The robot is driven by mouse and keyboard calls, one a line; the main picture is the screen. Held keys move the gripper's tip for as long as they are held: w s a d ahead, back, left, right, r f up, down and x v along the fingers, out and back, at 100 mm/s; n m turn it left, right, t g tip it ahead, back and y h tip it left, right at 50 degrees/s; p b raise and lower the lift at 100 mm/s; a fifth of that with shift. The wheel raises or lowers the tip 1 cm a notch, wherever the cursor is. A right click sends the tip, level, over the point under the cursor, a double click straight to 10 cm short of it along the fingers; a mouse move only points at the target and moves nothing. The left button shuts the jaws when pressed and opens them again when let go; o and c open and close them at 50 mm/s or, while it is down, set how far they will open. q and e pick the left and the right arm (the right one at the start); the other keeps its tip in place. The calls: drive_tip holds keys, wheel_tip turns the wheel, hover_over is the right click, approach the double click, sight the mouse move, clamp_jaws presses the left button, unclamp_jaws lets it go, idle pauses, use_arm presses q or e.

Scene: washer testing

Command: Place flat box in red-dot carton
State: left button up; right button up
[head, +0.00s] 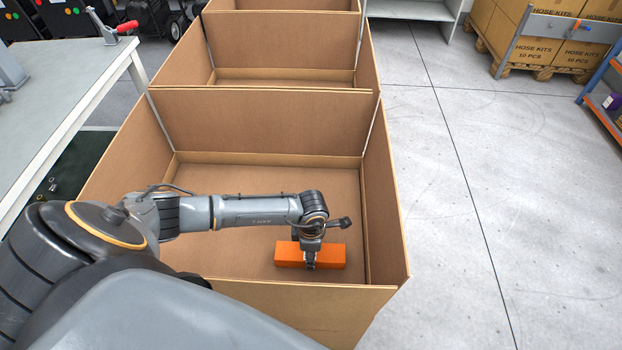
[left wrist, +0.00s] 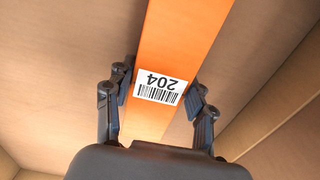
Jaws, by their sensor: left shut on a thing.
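An orange flat box (head: 332,256) is inside the nearest open carton (head: 225,170), low over its floor and toward the front right corner. My left gripper (head: 310,262) comes down on it from above and is shut on its middle. In the left wrist view my left gripper (left wrist: 158,100) has a finger on each side of the orange box (left wrist: 185,40), which carries a white label with a barcode and "204". I cannot tell whether the box touches the carton floor. No red dot shows on any carton. My right gripper is not in view.
More open cartons (head: 285,40) stand in a row behind the nearest one. A grey table (head: 70,75) with a red-handled clamp (head: 127,27) is at the left. The floor (head: 480,180) at the right is clear. A pallet of hose kit boxes (head: 545,50) is at the back right.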

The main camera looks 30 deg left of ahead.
use_arm(q)
drive_tip(key=shift+f, duration=0.1)
drive_tip(key=o, duration=1.4)
wheel_tip(320, 180, up, 12)
drive_tip(key=shift+r, duration=0.15)
drive_tip(key=shift+p, duration=0.3)
